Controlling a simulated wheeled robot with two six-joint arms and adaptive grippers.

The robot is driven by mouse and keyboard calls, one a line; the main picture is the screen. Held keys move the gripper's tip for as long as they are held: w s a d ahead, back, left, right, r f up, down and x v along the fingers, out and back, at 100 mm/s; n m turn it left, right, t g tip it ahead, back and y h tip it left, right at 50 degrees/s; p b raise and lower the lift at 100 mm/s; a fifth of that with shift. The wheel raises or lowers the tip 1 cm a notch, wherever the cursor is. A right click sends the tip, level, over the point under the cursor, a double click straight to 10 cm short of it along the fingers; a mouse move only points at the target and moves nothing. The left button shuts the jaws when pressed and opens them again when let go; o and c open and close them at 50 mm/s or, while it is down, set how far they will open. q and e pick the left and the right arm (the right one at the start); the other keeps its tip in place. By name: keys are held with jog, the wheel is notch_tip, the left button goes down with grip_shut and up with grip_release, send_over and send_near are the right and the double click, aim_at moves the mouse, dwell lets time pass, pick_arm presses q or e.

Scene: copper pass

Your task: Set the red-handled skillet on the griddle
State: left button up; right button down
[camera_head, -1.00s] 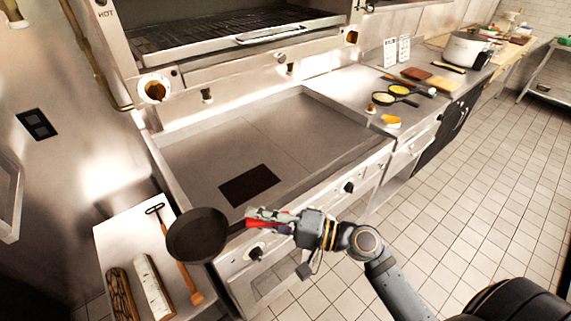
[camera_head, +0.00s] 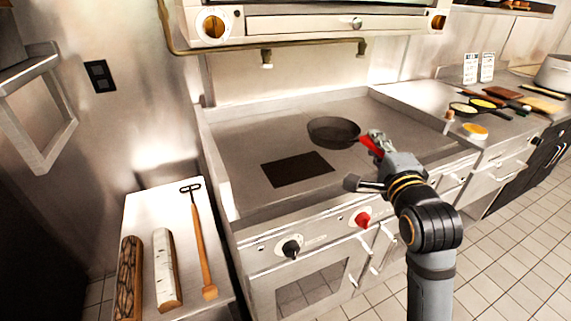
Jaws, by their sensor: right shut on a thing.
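The dark round skillet (camera_head: 333,131) is over the griddle (camera_head: 250,140), behind and right of the dark rectangle (camera_head: 297,169) on its surface. I cannot tell whether its base touches the griddle or hovers just above. It looks roughly level. Its red handle (camera_head: 370,145) points toward the front right. My right gripper (camera_head: 377,147) is shut on that handle above the griddle's front right part. The arm hides part of the griddle's front edge. My left gripper is out of view.
A side table (camera_head: 147,205) at left holds two logs and a long wooden-handled tool (camera_head: 200,240). A raised rim edges the griddle. A black knob (camera_head: 291,248) and red knob (camera_head: 362,219) are on its front. Small pans (camera_head: 483,104) sit on the right counter.

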jog(key=shift+r, duration=0.15)
jog(key=w+a+f, duration=0.1)
jog(key=w+f, duration=0.2)
jog(key=w, duration=0.1)
jog(key=w+a+f, duration=0.1)
jog(key=w+f, duration=0.2)
jog(key=w, duration=0.1)
jog(key=w+a+f, duration=0.1)
jog(key=w+f, duration=0.2)
jog(key=w, duration=0.2)
jog(key=shift+a+f, duration=0.1)
jog(key=shift+f, duration=0.05)
jog(key=shift+w+f, duration=0.15)
jog(key=shift+f, duration=0.05)
notch_tip(320, 180, down, 3)
jog(key=shift+w+f, duration=0.1)
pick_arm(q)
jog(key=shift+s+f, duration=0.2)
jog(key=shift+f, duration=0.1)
pick_arm(e)
jog(key=c, duration=1.3)
grip_release()
jog(key=shift+f, duration=0.1)
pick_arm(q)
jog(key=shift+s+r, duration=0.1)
